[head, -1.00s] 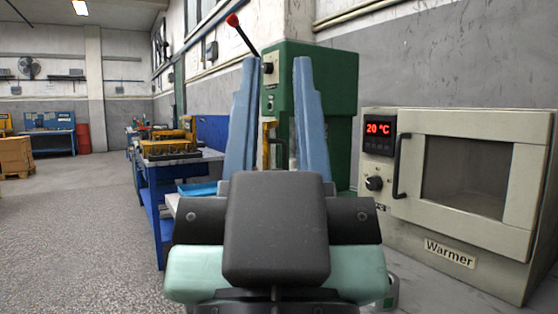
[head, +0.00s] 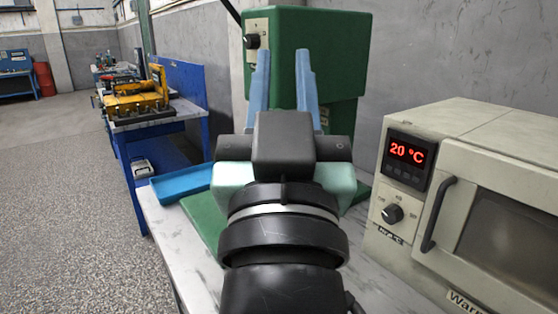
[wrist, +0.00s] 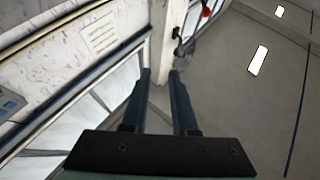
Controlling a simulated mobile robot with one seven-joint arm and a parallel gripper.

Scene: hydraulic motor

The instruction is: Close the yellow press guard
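The green press (head: 335,50) stands behind my gripper in the head view, with a dark knob on its pale front plate. The yellow guard cannot be made out now; my gripper and arm cover the press's lower front. My gripper (head: 284,52) points up in front of the press, its two blue fingers apart with nothing between them. In the wrist view my gripper (wrist: 160,72) also shows a gap between the fingers. A red-knobbed lever (wrist: 206,12) shows beyond them at the top.
A cream warmer (head: 470,180) reading 20 °C stands close on the right. A blue tray (head: 183,184) lies on the light bench (head: 160,225) at left. Further left is a blue table with yellow equipment (head: 137,97). The floor at left is open.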

